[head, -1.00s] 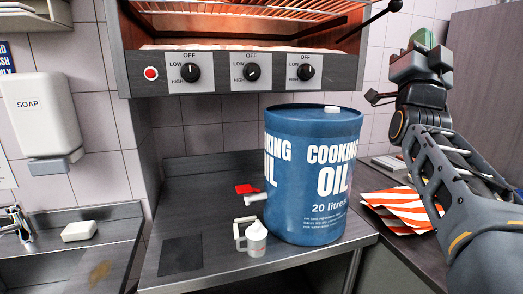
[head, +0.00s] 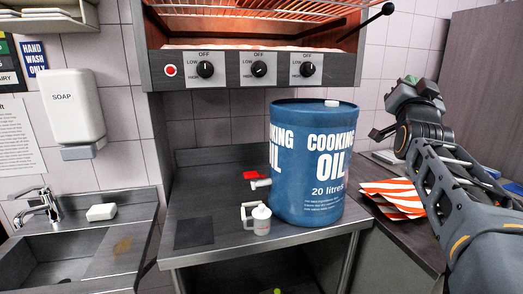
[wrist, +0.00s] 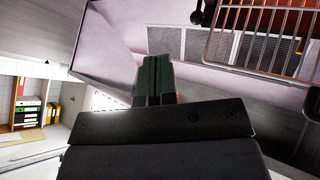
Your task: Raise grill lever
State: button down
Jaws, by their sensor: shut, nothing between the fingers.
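The grill lever is a dark rod with a black ball knob (head: 388,9) at the right side of the grill (head: 250,66). It slants up and right, away from the grill. The knob also shows at the top of the wrist view (wrist: 197,17), close to the grill's wire rack. My gripper (head: 403,93) is to the right of the oil drum, below the lever and apart from it. In the wrist view its green fingers (wrist: 153,78) are together with nothing between them.
A blue cooking oil drum (head: 310,170) stands on the steel counter (head: 195,205) below the grill, with a small white jug (head: 260,220) beside it. Striped paper (head: 393,197) lies on the right worktop. Free air separates my gripper from the lever.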

jog(key=s+a+f+n+g+y+p, duration=0.1)
jog(key=a+f+n+g+y, duration=0.15)
jog(key=f, duration=0.55)
jog(key=a+f+n+g+y+p, duration=0.1)
jog(key=f+g, duration=0.3)
jog(key=f, duration=0.4)
jog(key=s+a+f+n+g+y+p, duration=0.15)
jog(key=f+g, duration=0.25)
jog(key=f, duration=0.4)
jog(key=s+a+f+n+g+y+p, duration=0.1)
jog(key=s+a+f+g, duration=0.3)
jog(key=s, duration=0.5)
jog(key=s+a+f+n+g+y+p, duration=0.2)
jog(key=s+a+f+n+g+p, duration=0.1)
jog(key=s+a+f, duration=0.4)
jog(key=shift+s+f+g+p, duration=0.3)
jog(key=shift+s+f+g, duration=0.15)
jog(key=shift+s+f, duration=0.35)
jog(key=shift+a+r, duration=0.1)
